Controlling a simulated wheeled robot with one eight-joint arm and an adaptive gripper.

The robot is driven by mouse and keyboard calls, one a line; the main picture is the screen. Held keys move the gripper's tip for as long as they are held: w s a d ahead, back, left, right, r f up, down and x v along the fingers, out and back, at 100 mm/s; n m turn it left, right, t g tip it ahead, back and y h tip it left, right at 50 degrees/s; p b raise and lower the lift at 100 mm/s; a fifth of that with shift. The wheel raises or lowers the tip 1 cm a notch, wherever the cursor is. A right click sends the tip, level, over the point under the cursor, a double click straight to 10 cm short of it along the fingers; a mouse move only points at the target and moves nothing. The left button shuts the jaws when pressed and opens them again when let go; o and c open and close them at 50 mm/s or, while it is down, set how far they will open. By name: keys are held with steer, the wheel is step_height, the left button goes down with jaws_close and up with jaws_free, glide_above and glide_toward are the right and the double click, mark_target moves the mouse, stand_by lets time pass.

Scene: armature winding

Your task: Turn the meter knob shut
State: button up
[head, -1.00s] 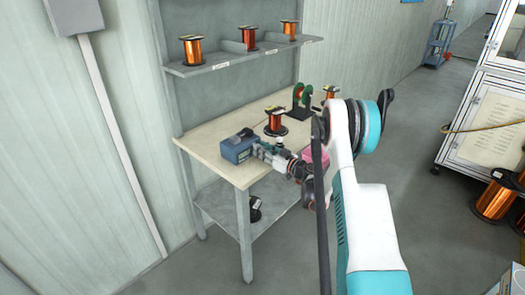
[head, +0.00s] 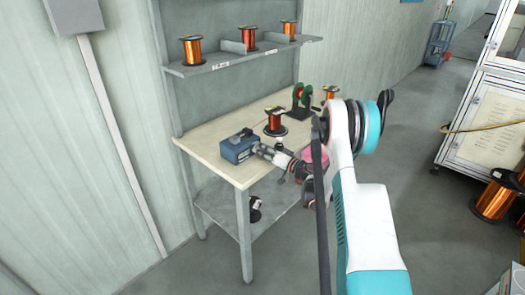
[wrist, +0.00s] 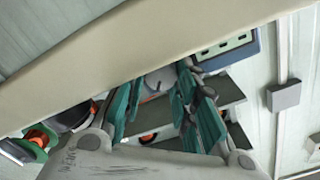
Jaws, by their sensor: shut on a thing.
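The blue meter (head: 238,148) sits on the left front part of the bench top. Its panel edge shows at the upper right of the wrist view (wrist: 232,46). My gripper (head: 259,150) reaches in from the right, its tip against the meter's right side. In the wrist view, the teal finger pads (wrist: 158,100) stand on both sides of a pale round part, which appears to be the meter knob (wrist: 156,82). The gripper is shut on it. The knob's marking is too small to read, and in the head view the gripper hides it.
A copper spool (head: 275,122) stands behind my gripper on the bench (head: 210,135), with a green-and-black winder (head: 301,103) farther back. A pink thing (head: 316,155) is partly hidden by my arm. The shelf (head: 215,65) above holds several spools.

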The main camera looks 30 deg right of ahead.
stand_by(0.4)
steer(key=o, duration=1)
